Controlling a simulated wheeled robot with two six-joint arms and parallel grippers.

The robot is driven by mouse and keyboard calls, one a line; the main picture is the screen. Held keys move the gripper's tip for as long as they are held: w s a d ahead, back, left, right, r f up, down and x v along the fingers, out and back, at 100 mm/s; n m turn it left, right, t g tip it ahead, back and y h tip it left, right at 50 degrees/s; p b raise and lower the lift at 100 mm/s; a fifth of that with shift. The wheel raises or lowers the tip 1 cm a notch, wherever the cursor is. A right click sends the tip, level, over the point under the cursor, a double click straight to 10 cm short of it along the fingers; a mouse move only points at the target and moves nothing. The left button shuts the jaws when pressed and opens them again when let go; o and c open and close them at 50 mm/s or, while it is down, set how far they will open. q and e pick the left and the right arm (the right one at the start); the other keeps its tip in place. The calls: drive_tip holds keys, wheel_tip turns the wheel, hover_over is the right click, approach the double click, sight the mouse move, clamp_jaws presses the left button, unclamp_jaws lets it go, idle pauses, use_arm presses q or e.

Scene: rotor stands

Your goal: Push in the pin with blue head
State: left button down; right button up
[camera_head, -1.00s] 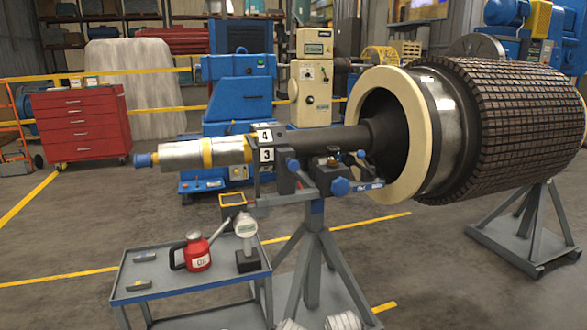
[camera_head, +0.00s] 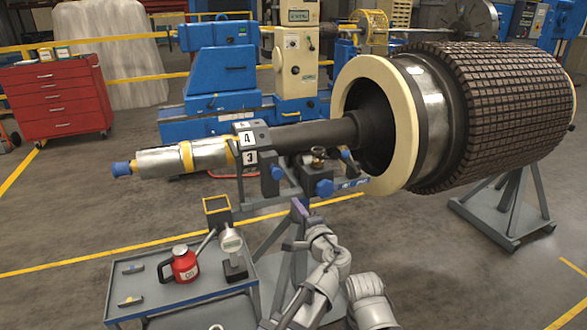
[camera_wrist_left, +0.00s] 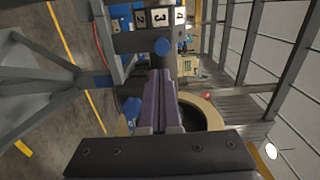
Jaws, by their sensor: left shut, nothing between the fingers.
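A round blue head (camera_head: 277,173) shows on the stand's bracket, just right of the number 3 label. In the left wrist view the blue head (camera_wrist_left: 162,46) faces the camera, just beyond my fingertips. Larger blue knobs (camera_head: 324,187) are nearby, so I cannot be sure which is the pin. The pin's shank is hidden. My left gripper (camera_head: 300,207) is shut and empty, below and right of that head in the head view. Its purple fingers (camera_wrist_left: 160,76) lie together, pointing at the head. I cannot tell the exact gap. My right gripper is not in view.
The rotor (camera_head: 500,112) and its shaft (camera_head: 310,135) rest on grey stands (camera_head: 507,210). Floor on the right is clear.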

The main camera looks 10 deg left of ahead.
use_arm(q)
approach(278, 175)
drive_tip(key=x, duration=0.7)
drive_tip(key=shift+f, duration=0.1)
idle(0.4)
drive_tip(key=x, duration=0.3)
drive_tip(key=shift+w+a, duration=0.2)
drive_tip(key=shift+w, duration=0.15)
